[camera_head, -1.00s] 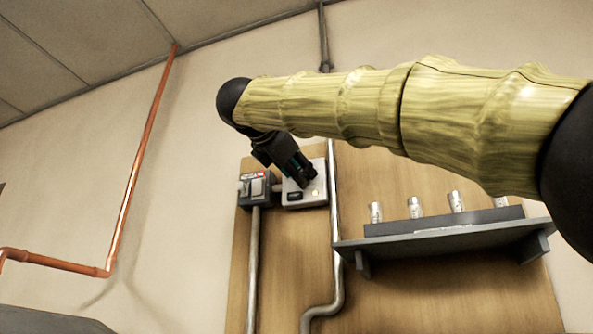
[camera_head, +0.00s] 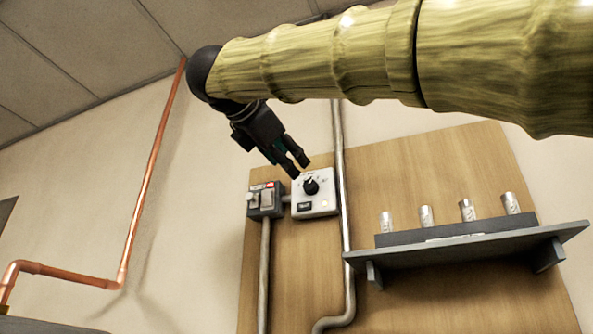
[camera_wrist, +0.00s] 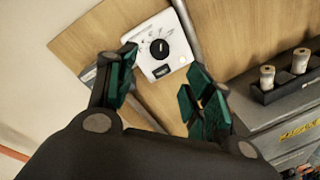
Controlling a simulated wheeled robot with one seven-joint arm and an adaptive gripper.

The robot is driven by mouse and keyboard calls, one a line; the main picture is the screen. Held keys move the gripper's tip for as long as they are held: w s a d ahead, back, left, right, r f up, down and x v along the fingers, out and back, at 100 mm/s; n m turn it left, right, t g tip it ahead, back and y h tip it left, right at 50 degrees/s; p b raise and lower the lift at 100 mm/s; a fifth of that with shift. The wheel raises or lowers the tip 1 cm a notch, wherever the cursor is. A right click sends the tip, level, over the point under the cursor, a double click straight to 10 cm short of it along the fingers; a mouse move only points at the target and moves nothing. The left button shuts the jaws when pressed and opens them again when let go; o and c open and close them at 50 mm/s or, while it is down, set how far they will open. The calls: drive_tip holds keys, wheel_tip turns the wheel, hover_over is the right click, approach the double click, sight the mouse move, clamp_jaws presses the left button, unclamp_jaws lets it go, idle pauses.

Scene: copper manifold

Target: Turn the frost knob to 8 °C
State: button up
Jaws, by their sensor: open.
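The frost knob (camera_head: 311,186) is a black round knob with a pointer on a white control box (camera_head: 325,205). The box is mounted on a wooden board. In the wrist view, the knob (camera_wrist: 159,48) shows near the top middle on the white box (camera_wrist: 150,66), with a marked scale around it too small to read. My gripper (camera_head: 299,169) is open and empty, up and left of the knob and apart from it. In the wrist view its teal-lined fingers (camera_wrist: 162,88) are spread below and to either side of the box.
A grey switch box (camera_head: 266,201) sits left of the white box. A metal conduit (camera_head: 345,225) runs down close on its right. A grey shelf (camera_head: 470,247) with several small metal cylinders (camera_head: 425,217) juts out at right. A copper pipe (camera_head: 150,165) runs up the left wall.

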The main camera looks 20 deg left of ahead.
drive_tip(key=shift+s+a+r, duration=0.15)
drive_tip(key=shift+s, duration=1.1)
drive_tip(key=shift+w, duration=0.1)
